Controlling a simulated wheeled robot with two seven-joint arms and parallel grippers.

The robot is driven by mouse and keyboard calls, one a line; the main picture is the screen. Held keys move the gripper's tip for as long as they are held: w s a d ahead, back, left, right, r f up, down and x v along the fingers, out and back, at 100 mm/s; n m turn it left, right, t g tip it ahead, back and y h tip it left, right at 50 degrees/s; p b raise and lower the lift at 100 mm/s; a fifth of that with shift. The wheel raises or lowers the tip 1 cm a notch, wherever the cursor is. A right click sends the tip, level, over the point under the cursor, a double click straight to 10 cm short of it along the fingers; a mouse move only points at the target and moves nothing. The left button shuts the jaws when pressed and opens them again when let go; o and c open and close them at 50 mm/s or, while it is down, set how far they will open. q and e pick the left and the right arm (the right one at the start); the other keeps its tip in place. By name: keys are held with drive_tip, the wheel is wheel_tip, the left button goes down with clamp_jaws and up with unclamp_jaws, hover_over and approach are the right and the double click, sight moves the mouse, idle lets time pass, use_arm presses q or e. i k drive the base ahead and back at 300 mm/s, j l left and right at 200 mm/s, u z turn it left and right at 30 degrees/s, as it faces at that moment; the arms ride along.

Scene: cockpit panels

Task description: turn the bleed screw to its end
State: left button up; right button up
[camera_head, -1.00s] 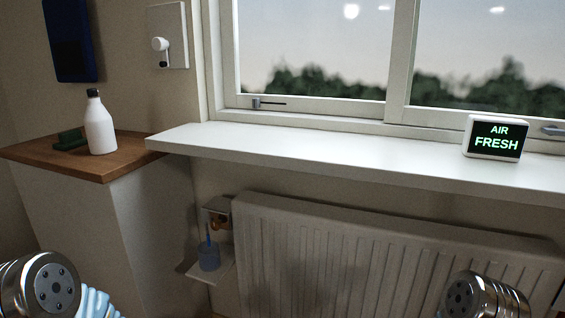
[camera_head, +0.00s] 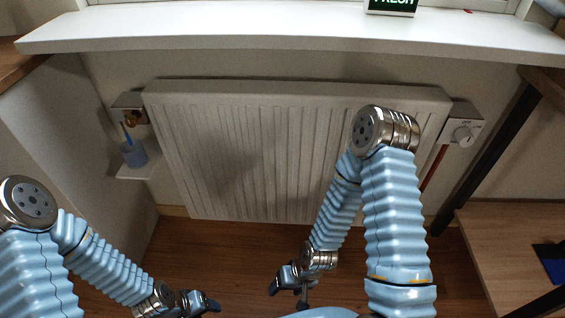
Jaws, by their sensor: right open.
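A small brass-coloured fitting (camera_head: 135,117) sits on a grey plate at the radiator's upper left end. It seems to be where the bleed screw is, but it is too small to make out the screw itself. A blue cup (camera_head: 134,155) with a thin blue stick standing up in it is just below. My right gripper (camera_head: 288,289) is low, in front of the radiator and above the floor, open and empty, well right of the fitting. My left gripper (camera_head: 207,303) is at the bottom, below and right of the cup; its jaws are unclear.
The white radiator (camera_head: 260,150) hangs under a white windowsill (camera_head: 290,25). The cup stands on a small shelf (camera_head: 140,172) near the left wall. A knob (camera_head: 462,135) on a box is at the right end. Wooden furniture (camera_head: 520,250) stands at the right.

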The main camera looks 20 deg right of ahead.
sight(132, 121)
drive_tip(key=k+j, duration=0.3)
drive_tip(key=k, duration=0.2)
drive_tip(key=k+j, duration=0.3)
drive_tip(key=k, duration=0.25)
